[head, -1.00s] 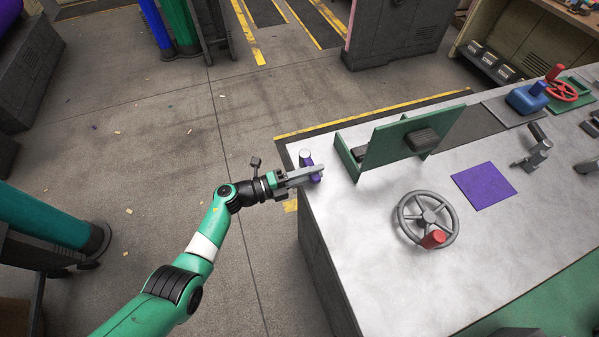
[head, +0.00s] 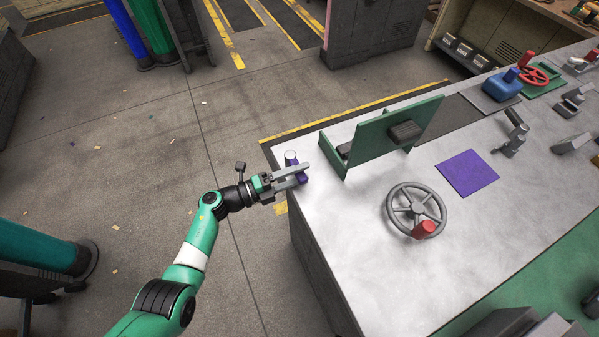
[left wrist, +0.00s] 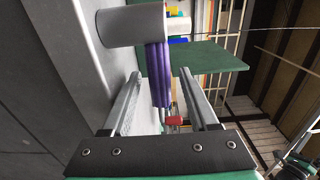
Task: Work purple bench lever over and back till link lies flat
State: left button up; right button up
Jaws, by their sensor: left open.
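In the left wrist view the ribbed purple lever (left wrist: 159,75) lies between the two parted fingers (left wrist: 158,85), with a gap on each side. The grey cylinder (left wrist: 130,26) is beyond the fingertips there. I cannot make out a link. My right gripper is not in view.
A green upright panel (head: 385,135) stands just right of the lever. A grey handwheel (head: 416,208) with a red knob and a flat purple square (head: 467,173) are further right. The bench (head: 345,240) drops to open floor on the left.

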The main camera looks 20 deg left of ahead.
pick_arm(q)
jog(key=p+v, duration=0.3)
jog(key=v, duration=0.8)
jog(key=shift+s+a, duration=0.15)
dwell(0.8)
